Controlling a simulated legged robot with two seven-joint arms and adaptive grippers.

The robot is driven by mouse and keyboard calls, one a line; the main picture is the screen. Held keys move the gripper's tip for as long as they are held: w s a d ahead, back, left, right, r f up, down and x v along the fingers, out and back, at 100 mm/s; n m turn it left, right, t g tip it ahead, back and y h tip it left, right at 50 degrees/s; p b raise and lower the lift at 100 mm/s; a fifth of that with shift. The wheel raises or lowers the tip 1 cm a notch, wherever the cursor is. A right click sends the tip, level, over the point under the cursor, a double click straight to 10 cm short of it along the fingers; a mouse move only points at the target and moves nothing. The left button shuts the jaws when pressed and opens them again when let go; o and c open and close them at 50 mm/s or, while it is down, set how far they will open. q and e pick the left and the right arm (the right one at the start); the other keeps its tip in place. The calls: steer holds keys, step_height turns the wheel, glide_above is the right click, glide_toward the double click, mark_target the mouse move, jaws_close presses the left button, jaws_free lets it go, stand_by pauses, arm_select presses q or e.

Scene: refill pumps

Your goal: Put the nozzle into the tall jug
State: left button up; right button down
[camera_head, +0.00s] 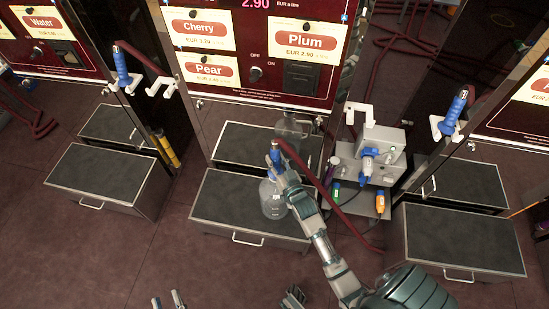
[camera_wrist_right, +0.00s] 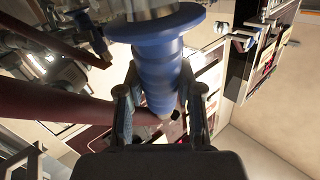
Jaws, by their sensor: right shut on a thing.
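The blue nozzle (camera_head: 275,156) is upright in my right gripper (camera_head: 279,168), with its dark red hose trailing to the right. In the right wrist view the blue nozzle (camera_wrist_right: 158,65) sits between the two dark fingers of the right gripper (camera_wrist_right: 160,105). A clear jug (camera_head: 271,203) stands on the front step, directly below the gripper. The hand hides its mouth, so I cannot tell whether the nozzle tip is inside. Another clear container (camera_head: 290,128) stands farther back on the upper step. My left gripper (camera_head: 168,301) is at the bottom edge, fingers apart and empty.
The grey front step (camera_head: 222,205) has bare room left of the jug. A red pump panel (camera_head: 255,75) rises behind. A small shelf (camera_head: 350,178) with a grey box and blue and orange items stands to the right. Other blue nozzles (camera_head: 122,66) hang at both sides.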

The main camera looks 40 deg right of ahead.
steer(key=shift+f, duration=0.25)
steer(key=c, duration=0.7)
jaws_free()
steer(key=shift+s, duration=0.1)
steer(key=v, duration=1.1)
steer(key=shift+s+a+f, duration=0.1)
steer(key=shift+s+a, duration=0.05)
steer(key=shift+s, duration=0.2)
steer(key=shift+a, duration=0.1)
